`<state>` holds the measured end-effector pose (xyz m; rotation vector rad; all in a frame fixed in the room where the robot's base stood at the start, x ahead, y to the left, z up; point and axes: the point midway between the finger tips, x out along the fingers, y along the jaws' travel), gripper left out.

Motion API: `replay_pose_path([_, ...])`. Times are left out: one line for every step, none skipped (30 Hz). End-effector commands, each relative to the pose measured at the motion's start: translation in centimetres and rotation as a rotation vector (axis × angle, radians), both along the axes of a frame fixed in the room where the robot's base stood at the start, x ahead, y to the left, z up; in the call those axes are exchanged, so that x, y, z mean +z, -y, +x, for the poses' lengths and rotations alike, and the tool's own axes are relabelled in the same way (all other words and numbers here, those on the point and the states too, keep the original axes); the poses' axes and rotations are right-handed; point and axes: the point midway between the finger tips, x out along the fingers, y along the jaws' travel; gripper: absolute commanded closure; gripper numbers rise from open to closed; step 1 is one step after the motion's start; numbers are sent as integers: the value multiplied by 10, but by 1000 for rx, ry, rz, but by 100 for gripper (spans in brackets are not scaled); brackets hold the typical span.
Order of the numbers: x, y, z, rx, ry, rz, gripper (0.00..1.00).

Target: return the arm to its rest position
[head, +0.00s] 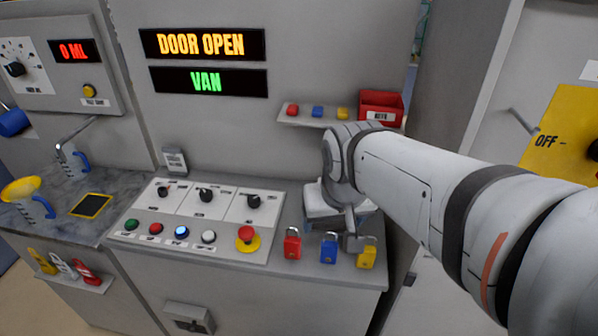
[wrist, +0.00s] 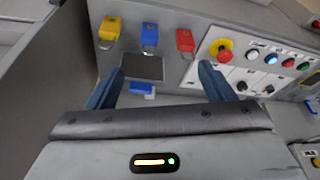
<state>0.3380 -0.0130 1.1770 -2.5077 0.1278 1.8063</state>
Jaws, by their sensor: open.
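My arm (head: 430,190) reaches in from the right in the head view, bent over the right end of the console. My gripper (head: 345,225) points down there, close behind the padlocks. In the wrist view my gripper (wrist: 158,82) shows two blue fingers spread wide apart, with nothing held between them. A dark square plate (wrist: 142,66) and a small blue and white item (wrist: 143,88) show beyond the gap. How high the fingertips are above the console is hard to tell.
Red (head: 292,243), blue (head: 328,247) and yellow (head: 366,252) padlocks sit along the console's front edge, close to my gripper. A shelf (head: 300,121) with small locks and a red bin (head: 381,108) is behind my arm. A red emergency button (head: 247,236) is left.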

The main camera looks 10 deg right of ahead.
Motion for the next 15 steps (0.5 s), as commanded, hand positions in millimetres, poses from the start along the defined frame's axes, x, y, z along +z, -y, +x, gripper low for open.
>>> replay_pose_path([-2,-5,-13,31,-1,0,25])
replay_pose_path([-4,-7,-20,47,-5,2,25])
replay_pose_path([-6,-10,-27,63,-9,3,25])
replay_pose_path([-8,-11,-32,74,-12,4,25])
replay_pose_path([-9,-11,-35,83,-14,5,25])
replay_pose_path([-10,-13,-39,92,-15,6,25])
replay_pose_path([-11,-13,-41,97,-17,5,25])
replay_pose_path([-12,-14,-42,101,-19,5,25])
replay_pose_path([-12,-14,-43,103,-20,5,25])
replay_pose_path([-12,-14,-43,104,-20,5,25])
replay_pose_path([-12,-14,-43,104,-20,5,25])
replay_pose_path([-12,-14,-43,104,-20,5,25])
replay_pose_path([-12,-14,-43,104,-20,5,25])
replay_pose_path([-12,-14,-43,103,-20,5,25])
replay_pose_path([-12,-14,-43,103,-20,5,25])
